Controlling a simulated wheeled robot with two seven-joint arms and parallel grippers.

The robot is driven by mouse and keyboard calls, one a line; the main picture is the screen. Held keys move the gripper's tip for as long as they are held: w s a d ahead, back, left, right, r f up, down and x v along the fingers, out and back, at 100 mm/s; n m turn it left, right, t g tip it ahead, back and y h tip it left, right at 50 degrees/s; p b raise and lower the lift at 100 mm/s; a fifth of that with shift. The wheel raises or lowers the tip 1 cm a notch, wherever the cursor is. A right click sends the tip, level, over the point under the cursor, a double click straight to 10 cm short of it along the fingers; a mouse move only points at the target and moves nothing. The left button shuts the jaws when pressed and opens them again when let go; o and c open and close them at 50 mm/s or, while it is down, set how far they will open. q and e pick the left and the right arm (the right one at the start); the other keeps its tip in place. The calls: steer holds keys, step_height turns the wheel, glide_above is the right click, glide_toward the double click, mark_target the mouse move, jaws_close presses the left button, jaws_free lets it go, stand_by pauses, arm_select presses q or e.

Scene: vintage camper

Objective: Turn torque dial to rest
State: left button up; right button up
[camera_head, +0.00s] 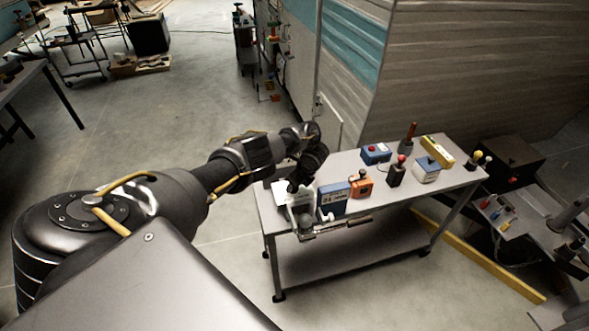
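My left arm reaches in from the left. Its gripper (300,188) points down over the left end of the table, at a small white device (281,193). The fingers are dark and small, so I cannot tell whether they are open, shut or touching it. The torque dial cannot be singled out; the gripper may hide it. My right gripper is not in view.
The grey table (345,166) also bears a blue box (376,153), a red-topped black lever unit (396,173), a white-and-blue box (427,172) and a yellow box (437,152). The camper wall (440,60) stands behind. Open floor (190,100) lies left.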

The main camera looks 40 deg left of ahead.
arm_select(q)
steer(key=shift+a, duration=0.1)
stand_by(0.5)
steer(key=o, duration=1)
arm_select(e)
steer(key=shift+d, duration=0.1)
